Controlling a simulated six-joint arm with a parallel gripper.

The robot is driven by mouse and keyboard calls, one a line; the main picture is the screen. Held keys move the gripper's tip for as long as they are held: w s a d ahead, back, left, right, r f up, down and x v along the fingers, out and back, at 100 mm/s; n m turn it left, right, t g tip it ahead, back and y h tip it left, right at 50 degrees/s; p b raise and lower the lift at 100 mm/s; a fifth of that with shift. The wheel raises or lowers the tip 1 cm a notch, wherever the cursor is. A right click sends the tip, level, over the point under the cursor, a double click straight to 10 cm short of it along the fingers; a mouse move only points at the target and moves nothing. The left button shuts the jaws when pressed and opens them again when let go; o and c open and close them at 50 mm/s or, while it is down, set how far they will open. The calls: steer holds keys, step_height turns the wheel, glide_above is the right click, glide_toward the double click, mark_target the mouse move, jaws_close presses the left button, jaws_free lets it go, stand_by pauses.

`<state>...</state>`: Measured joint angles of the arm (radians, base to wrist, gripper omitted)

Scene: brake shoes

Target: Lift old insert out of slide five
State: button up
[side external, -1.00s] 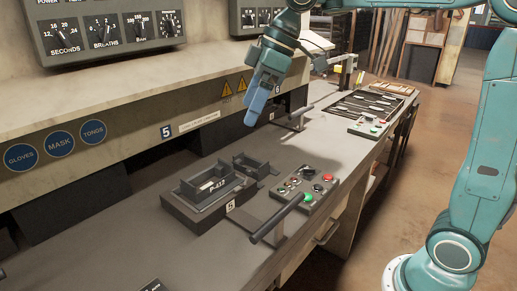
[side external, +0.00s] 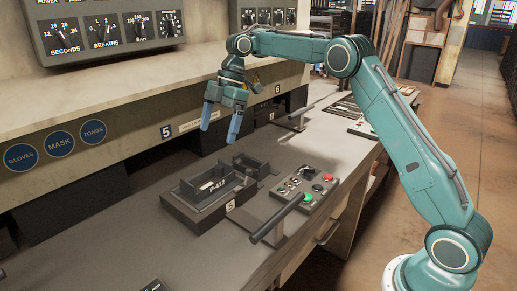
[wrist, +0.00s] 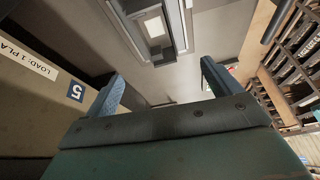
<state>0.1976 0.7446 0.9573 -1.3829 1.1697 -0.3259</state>
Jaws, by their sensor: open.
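The dark insert (side external: 212,190) with a white label reading P-412 sits in slide five (side external: 190,215), a dark block on the bench marked with a small 5 plate. A second dark, box-like part (side external: 254,166) adjoins it on the far side. My gripper (side external: 220,130) is open and empty, pointing down, and appears above and behind the slide. In the wrist view, its two blue fingers (wrist: 163,85) stand wide apart. A dark framed part with a white patch (wrist: 153,27) shows at the top there, beyond the fingers. Nothing lies between the fingers.
A black handle bar (side external: 277,218) stands in front of the slide, near a control box (side external: 304,188) with red and green buttons. The press housing (side external: 90,150) with dark openings runs behind. A rack of tools (wrist: 300,60) lies at right in the wrist view.

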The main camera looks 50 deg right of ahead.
steer(key=shift+w+d+f+n, duration=0.25)
steer(key=shift+f, duration=0.3)
steer(key=shift+w+d+f+n, duration=0.2)
steer(key=shift+w+f+n, duration=0.05)
steer(key=shift+f, duration=0.3)
steer(key=shift+a+f, duration=0.1)
glide_above(210, 175)
steer(key=s, duration=0.3)
steer(key=shift+w+a+f, duration=0.1)
steer(key=shift+w+f, duration=0.05)
steer(key=shift+f, duration=2.9)
steer(key=shift+f, duration=0.1)
steer(key=shift+x, duration=2.5)
steer(key=c, duration=1.4)
